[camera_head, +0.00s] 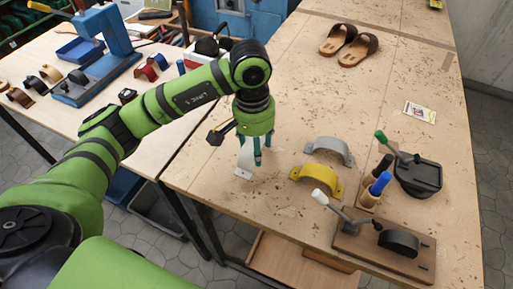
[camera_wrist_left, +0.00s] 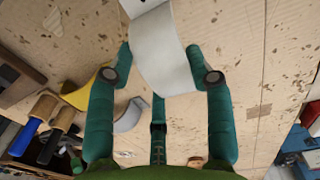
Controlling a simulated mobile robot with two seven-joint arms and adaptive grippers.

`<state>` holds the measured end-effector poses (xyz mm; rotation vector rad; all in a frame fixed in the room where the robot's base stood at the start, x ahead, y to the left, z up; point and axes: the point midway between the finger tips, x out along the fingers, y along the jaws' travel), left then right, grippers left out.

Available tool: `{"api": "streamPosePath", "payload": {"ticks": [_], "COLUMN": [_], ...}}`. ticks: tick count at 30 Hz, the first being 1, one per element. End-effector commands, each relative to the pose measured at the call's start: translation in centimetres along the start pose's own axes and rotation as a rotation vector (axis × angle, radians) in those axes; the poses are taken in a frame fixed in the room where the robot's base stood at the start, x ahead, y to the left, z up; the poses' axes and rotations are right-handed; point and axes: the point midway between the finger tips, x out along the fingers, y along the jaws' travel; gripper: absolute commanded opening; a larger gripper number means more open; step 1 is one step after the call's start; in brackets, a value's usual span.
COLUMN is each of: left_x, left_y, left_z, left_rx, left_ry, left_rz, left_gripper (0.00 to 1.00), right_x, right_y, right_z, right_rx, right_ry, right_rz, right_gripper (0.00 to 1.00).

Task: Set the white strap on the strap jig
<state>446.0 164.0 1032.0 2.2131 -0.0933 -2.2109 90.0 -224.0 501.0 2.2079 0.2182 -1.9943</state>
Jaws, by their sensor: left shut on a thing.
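The white strap (camera_head: 243,168) is a curved pale band below my left gripper (camera_head: 250,157), over the near left part of the big wooden table (camera_head: 310,95). In the left wrist view, the strap (camera_wrist_left: 163,60) lies between the green fingers of my left gripper (camera_wrist_left: 163,72), which are shut on it. I cannot tell whether the strap touches the tabletop. A brown wooden board with a black rounded form and a white-knobbed lever, which looks like the strap jig (camera_head: 399,242), stands at the table's near right. It is apart from the strap. My right gripper is not in view.
A yellow strap (camera_head: 316,177) and a grey strap (camera_head: 331,149) stand between gripper and jig. Blue- and black-handled tools (camera_head: 376,189) and a green-knobbed black press (camera_head: 418,176) stand beyond. Brown sandals (camera_head: 357,50) lie at the back. The table's middle is clear.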

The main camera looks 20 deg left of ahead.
Motion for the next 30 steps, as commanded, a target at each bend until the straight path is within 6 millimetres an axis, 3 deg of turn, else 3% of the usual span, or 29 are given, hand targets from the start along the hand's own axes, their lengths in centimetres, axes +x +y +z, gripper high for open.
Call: {"api": "streamPosePath", "payload": {"ticks": [6,18,19,20,30], "left_x": [2.7,3.4,3.2,3.2,3.2], "left_y": [-0.1,-0.1,-0.1,-0.1,-0.1], "left_z": [0.1,0.0,0.0,0.0,0.0], "left_rx": [0.001,0.002,0.002,0.002,0.002], "left_ry": [-0.005,-0.001,-0.001,-0.002,-0.002], "left_rz": [0.0,-0.001,-0.001,-0.001,-0.001], "left_gripper": [0.31,0.31,0.65,0.77,0.77], "right_x": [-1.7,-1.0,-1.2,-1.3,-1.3], "right_y": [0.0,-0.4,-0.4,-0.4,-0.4], "right_z": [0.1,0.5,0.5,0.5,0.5], "right_rx": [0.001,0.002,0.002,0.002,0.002], "right_ry": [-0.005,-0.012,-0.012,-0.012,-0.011], "right_rz": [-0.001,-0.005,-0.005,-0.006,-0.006], "right_gripper": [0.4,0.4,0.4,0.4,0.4]}}
